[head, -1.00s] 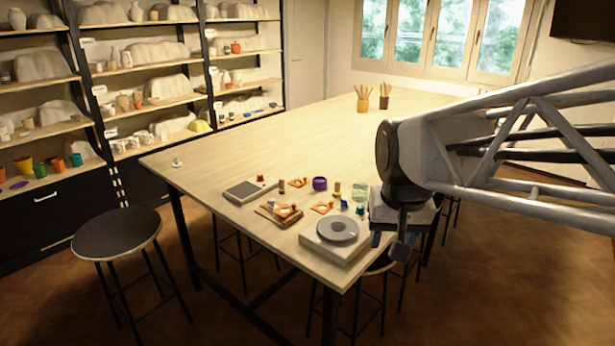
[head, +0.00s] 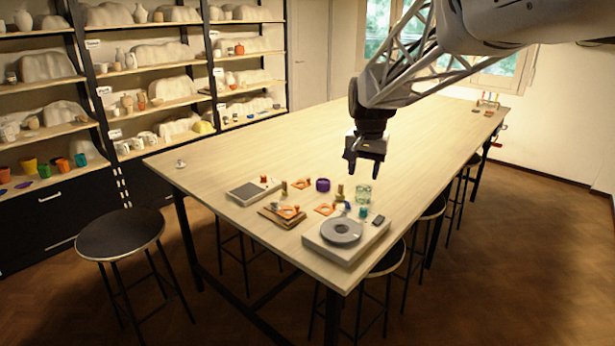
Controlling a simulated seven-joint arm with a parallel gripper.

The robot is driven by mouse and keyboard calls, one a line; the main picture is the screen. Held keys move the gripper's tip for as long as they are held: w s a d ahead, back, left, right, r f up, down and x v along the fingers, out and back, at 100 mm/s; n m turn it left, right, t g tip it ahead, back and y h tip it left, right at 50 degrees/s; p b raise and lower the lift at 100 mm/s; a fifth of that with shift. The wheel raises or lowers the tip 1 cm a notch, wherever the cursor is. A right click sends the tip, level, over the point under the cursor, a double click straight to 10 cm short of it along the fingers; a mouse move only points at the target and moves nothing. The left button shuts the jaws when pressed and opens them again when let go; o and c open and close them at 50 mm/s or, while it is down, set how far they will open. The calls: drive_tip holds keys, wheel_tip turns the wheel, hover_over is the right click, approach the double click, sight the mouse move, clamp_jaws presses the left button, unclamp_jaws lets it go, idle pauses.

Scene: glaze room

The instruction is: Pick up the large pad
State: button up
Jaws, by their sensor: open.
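A flat white-edged pad with a dark grey top (head: 246,193) lies near the left front of the pale table; it looks like the large pad, though I cannot be certain. A small red-topped item stands at its far right corner. My gripper (head: 363,169) hangs above the table, fingers pointing down, apart and empty. It is well to the right of the pad and touches nothing.
A white block with a grey disc (head: 341,232) sits at the front corner.

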drive_tip(key=w+f+m, duration=0.1)
drive_tip(key=w+f, duration=0.2)
drive_tip(key=w, duration=0.6)
drive_tip(key=w+f+m, duration=0.1)
drive_tip(key=w+f, duration=0.2)
drive_tip(key=w, duration=0.5)
drive_tip(key=m+g, duration=0.1)
drive_tip(key=m, duration=0.1)
hover_over(341, 184)
drive_tip(key=f, duration=0.9)
drive_tip(key=shift+w+d+f, duration=0.1)
drive_tip(key=shift+w+f, duration=0.1)
drive_tip(key=shift+f, duration=0.1)
drive_tip(key=shift+f, duration=0.15)
drive_tip(key=shift+f, duration=1.2)
drive_tip(key=shift+f, duration=0.1)
drive_tip(key=shift+f, duration=2.5)
drive_tip(key=shift+c, duration=0.5)
